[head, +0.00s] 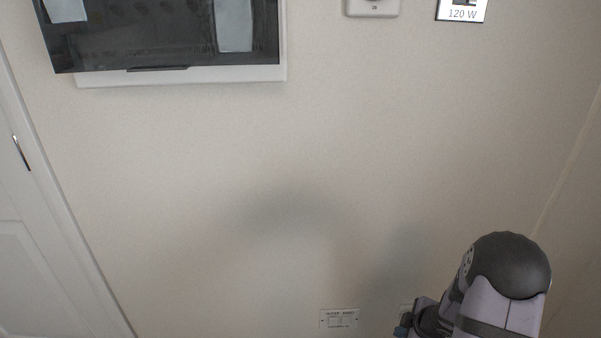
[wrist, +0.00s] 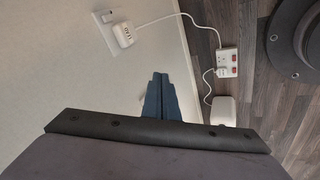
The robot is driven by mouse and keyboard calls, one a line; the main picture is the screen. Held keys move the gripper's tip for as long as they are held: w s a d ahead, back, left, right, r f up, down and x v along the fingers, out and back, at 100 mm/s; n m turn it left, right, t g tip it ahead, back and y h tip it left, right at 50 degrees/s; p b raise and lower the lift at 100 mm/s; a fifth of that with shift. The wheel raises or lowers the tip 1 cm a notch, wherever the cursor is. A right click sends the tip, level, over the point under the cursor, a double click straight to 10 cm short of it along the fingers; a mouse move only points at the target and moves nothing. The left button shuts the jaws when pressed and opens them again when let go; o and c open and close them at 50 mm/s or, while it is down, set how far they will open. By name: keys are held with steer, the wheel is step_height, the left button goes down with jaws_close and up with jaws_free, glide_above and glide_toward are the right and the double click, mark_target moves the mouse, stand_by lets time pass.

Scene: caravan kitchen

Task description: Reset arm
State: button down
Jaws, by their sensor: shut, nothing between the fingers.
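My arm (head: 500,285) shows at the lower right of the head view, in front of a pale wall. My gripper's fingers are not clearly visible there. In the wrist view my gripper (wrist: 158,78) shows as two dark blue fingers side by side, shut against each other with nothing between them. They point toward the wall and floor edge.
The wrist view shows a wall socket with a white plug (wrist: 124,34), a power strip (wrist: 227,62) with red switches, white cables and a white box (wrist: 223,111) on the wood floor. The head view shows a dark-fronted wall unit (head: 165,35), a door (head: 40,230) and a lower wall plate (head: 339,318).

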steer(key=s+d+f+m+g+h, duration=0.1)
steer(key=s+d+m+g+h, duration=0.1)
steer(key=s+d+m, duration=0.3)
steer(key=s+d+f+m+g+h, duration=0.1)
steer(key=s+m+g, duration=0.2)
steer(key=s, duration=0.5)
steer(key=s+a+r+m+g+y, duration=0.1)
steer(key=s+a+r+m+g, duration=0.15)
steer(key=s+a, duration=0.3)
steer(key=s+a+r+m+g+y, duration=0.1)
steer(key=s+a+r+m+g, duration=0.1)
steer(key=s+a+r+m, duration=0.3)
steer(key=w+a+r+n+t+p, duration=0.1)
steer(key=w+a+r+n+t, duration=0.25)
steer(key=a+r, duration=0.55)
step_height(320, 180, up, 23)
steer(key=p, duration=2.3)
step_height(320, 180, down, 78)
steer(key=b, duration=7.8)
steer(key=shift+w+m+t, duration=0.2)
steer(key=shift+m+t, duration=0.2)
